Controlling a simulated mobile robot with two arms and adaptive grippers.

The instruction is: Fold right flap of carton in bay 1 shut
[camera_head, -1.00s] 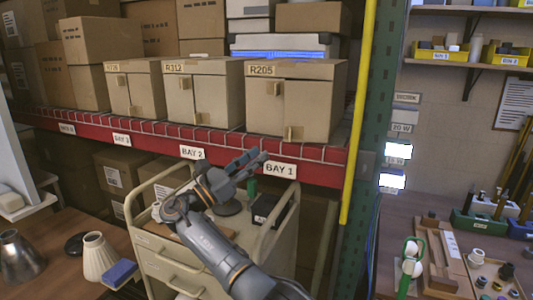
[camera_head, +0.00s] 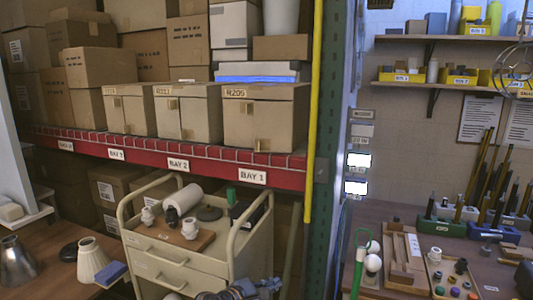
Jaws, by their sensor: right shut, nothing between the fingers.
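The carton labelled R205 (camera_head: 284,119) stands on the red shelf directly above the BAY 1 label (camera_head: 252,177). Its front shows two panels with a vertical seam between them, and both look flat against the front. My left gripper is out of view.
A yellow post (camera_head: 312,110) and green upright (camera_head: 328,150) stand right of the bay. A cream cart (camera_head: 170,257) with lamp parts stands below the shelf. A workbench (camera_head: 400,216) is at right.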

